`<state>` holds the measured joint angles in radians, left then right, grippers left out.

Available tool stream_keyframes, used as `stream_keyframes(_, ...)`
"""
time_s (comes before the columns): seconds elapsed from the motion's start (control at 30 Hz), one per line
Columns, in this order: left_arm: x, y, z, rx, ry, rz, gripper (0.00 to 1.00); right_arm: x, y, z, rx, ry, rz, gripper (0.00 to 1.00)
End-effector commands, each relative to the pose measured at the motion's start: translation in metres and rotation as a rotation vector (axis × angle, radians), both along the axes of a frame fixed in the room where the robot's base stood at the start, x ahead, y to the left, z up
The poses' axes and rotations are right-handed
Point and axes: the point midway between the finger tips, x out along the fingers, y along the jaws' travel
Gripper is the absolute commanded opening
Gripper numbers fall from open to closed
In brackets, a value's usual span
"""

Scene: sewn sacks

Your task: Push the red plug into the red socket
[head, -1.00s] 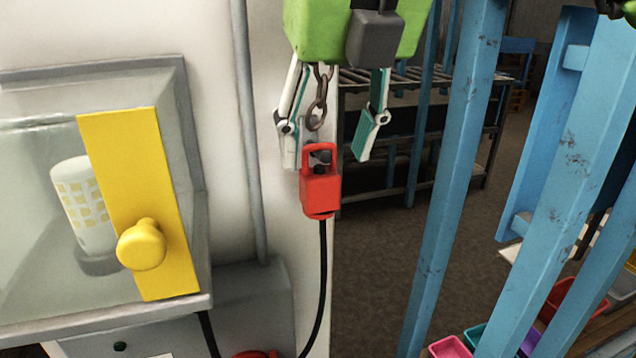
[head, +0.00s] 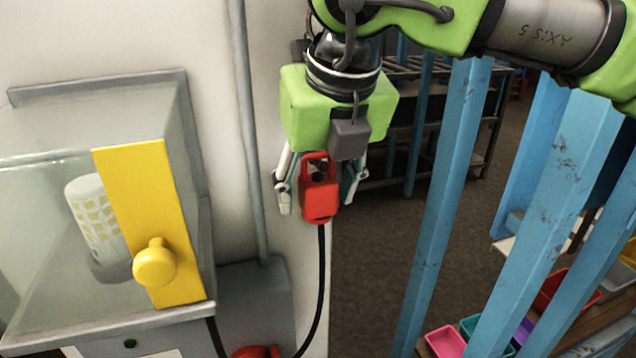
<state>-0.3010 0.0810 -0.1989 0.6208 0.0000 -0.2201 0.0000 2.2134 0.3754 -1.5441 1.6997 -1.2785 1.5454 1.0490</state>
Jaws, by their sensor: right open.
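The red plug (head: 319,198) with a loop handle hangs upright at the wall's right edge, a black cable running down from it. My right gripper (head: 318,199) is open, pointing down, with one finger on each side of the plug. I cannot tell whether the fingers touch it, or how deep the plug sits between them. A red round part (head: 256,352), perhaps the red socket, shows only at the bottom edge, mostly cut off. My left gripper is not in view.
A clear-sided box with a yellow panel and knob (head: 155,262) stands at the left. A grey conduit (head: 249,130) runs down the wall into a grey box (head: 252,296). Blue posts (head: 445,200) and coloured bins (head: 445,342) stand at the right.

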Motion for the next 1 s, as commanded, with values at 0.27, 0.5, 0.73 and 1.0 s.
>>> stream_keyframes(0.27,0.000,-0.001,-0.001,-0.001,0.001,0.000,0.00,0.000,0.000,-0.001,0.000,-0.001,0.000,0.50)
stream_keyframes(0.5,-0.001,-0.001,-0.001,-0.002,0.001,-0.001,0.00,0.000,0.000,-0.001,0.000,-0.001,0.000,0.11)
stream_keyframes(0.73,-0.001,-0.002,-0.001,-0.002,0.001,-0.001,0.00,0.000,0.000,-0.001,0.001,-0.002,0.000,0.11)
stream_keyframes(1.0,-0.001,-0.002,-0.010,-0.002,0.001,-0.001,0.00,0.001,0.001,0.005,0.002,-0.004,-0.001,0.11)
